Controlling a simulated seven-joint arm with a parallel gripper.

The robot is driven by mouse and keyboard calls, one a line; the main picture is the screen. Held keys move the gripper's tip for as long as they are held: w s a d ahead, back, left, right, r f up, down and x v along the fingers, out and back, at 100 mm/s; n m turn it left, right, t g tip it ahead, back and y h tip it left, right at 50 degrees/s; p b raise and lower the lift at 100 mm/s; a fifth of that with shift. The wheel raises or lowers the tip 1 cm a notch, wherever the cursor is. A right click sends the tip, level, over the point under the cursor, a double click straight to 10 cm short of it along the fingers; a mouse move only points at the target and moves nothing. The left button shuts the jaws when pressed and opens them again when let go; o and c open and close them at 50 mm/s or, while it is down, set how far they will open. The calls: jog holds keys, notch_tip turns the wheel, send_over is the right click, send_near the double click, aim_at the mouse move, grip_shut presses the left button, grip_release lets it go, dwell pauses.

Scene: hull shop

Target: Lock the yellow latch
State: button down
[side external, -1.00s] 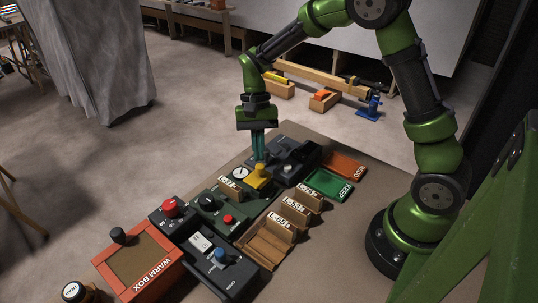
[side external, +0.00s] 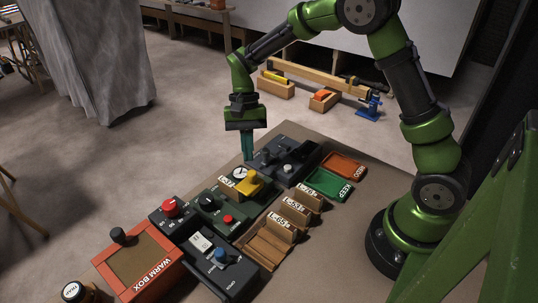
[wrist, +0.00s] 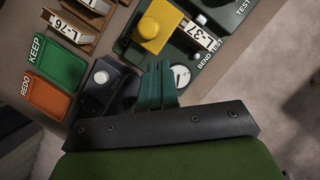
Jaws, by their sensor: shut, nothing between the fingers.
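The yellow latch (side external: 246,187) is a block with a raised knob on the green bend test unit. In the side view it lies beside the round dial (side external: 240,173), partly over the white label L-37. In the wrist view the latch (wrist: 158,25) is at the top centre, with the label (wrist: 196,33) to its right. My gripper (side external: 248,158) points down with its fingers shut and empty, just beyond the dial and latch.
A dark unit with knobs (side external: 282,160) stands close to my fingers. The red REDO tray (side external: 346,166) and green KEEP tray (side external: 328,184) lie to the right. Wooden label holders (side external: 298,212), the warm box (side external: 138,264) and a red-button unit (side external: 170,210) crowd the nearer bench.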

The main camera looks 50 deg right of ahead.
jog(key=v, duration=1)
jog(key=shift+w+d, duration=0.45)
jog(key=s+r+n+t, duration=0.2)
jog(key=s+t, duration=0.3)
jog(key=s, duration=0.5)
jog(key=s+a+r+n+t+h, duration=0.1)
jog(key=s+r+n+t, duration=0.2)
jog(key=s, duration=0.7)
notch_tip(320, 180, up, 2)
jog(key=shift+a+r+t, duration=0.1)
jog(key=shift+a+t, duration=0.2)
jog(key=shift+t, duration=0.8)
jog(key=c, duration=1.8)
grip_release()
